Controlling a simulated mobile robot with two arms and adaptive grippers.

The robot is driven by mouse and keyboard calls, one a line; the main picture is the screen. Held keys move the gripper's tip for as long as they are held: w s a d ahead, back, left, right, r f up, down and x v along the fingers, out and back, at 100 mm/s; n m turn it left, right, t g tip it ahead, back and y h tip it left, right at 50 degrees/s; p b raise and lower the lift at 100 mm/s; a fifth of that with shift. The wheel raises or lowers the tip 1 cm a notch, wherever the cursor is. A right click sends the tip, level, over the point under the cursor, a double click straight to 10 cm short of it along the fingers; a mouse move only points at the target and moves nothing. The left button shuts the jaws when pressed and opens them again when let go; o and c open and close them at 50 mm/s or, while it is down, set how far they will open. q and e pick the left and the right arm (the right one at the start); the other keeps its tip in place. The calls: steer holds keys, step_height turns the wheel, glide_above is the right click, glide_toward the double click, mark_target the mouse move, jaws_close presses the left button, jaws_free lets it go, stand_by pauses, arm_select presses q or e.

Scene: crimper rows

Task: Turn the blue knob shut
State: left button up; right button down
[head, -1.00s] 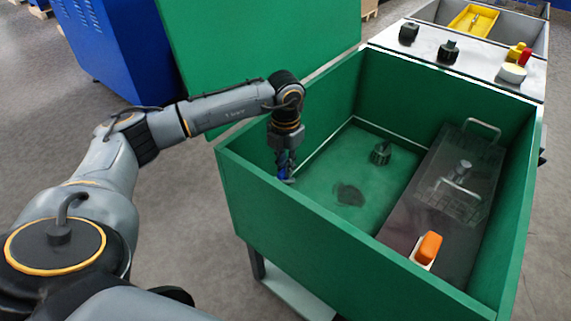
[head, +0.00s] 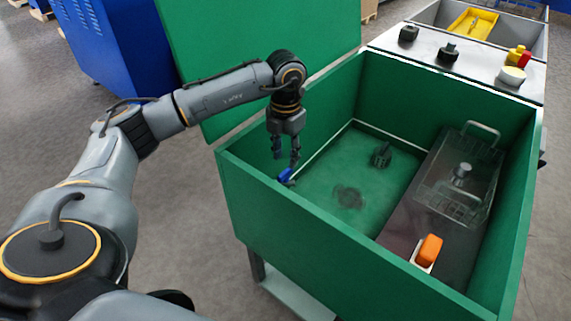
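The blue knob (head: 286,176) is small and sits low by the inner left wall of the green open-top tank, partly cut off by the tank's rim. My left gripper (head: 286,160) points down just above the knob. Its two dark fingers are spread apart with nothing seen between them. One fingertip hangs close over the knob; I cannot tell if it touches. My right gripper is out of view.
The green tank (head: 300,217) has high walls around my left gripper. Inside are a dark drain cover (head: 349,197), a grey fitting (head: 381,155), a wire basket (head: 447,205) and an orange switch (head: 429,249). A white panel with knobs (head: 480,66) stands behind.

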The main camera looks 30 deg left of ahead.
mark_target(285, 171)
arm_select(q)
step_height(285, 171, up, 7)
stand_by(0.3)
stand_by(0.5)
